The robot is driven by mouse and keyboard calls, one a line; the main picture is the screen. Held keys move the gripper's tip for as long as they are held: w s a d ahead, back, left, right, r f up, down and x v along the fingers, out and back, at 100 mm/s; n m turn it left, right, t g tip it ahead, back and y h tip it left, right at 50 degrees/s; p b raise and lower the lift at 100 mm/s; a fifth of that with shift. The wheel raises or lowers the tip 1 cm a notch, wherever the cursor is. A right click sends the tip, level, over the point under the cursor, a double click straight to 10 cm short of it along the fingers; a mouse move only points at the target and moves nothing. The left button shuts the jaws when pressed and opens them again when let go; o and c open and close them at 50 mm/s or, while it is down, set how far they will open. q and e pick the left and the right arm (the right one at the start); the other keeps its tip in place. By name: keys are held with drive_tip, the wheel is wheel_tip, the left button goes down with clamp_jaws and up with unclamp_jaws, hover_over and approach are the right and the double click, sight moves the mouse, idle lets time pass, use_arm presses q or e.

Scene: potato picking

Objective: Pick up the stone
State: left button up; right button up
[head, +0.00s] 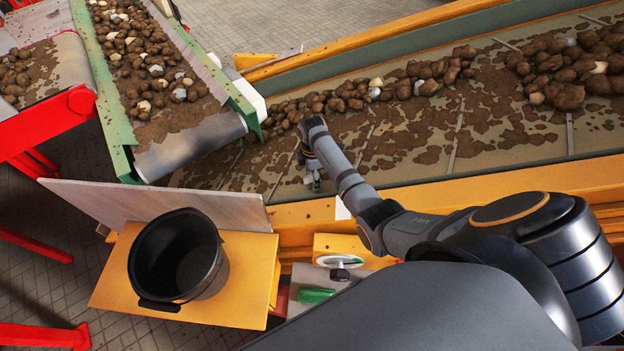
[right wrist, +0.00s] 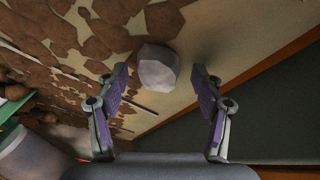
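A pale grey, blocky stone (right wrist: 158,66) lies on the muddy tan conveyor belt (right wrist: 165,110) in the right wrist view. My right gripper (right wrist: 159,78) is open, with one purple-padded finger on each side of the stone in the picture. I see gaps between the stone and both fingers; whether it is fully between them in depth I cannot tell. In the head view the right gripper (head: 313,183) points down over the near part of the belt, and I cannot make out this stone there. My left gripper is not in view.
Potatoes and a few pale stones lie along the belt's far side (head: 335,103). A black bucket (head: 215,268) stands on a yellow platform (head: 113,282) at lower left. A green-sided conveyor (head: 88,62) ends beside the belt. A yellow rail (head: 560,180) edges the near side.

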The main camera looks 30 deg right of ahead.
drive_tip(key=c, duration=1.3)
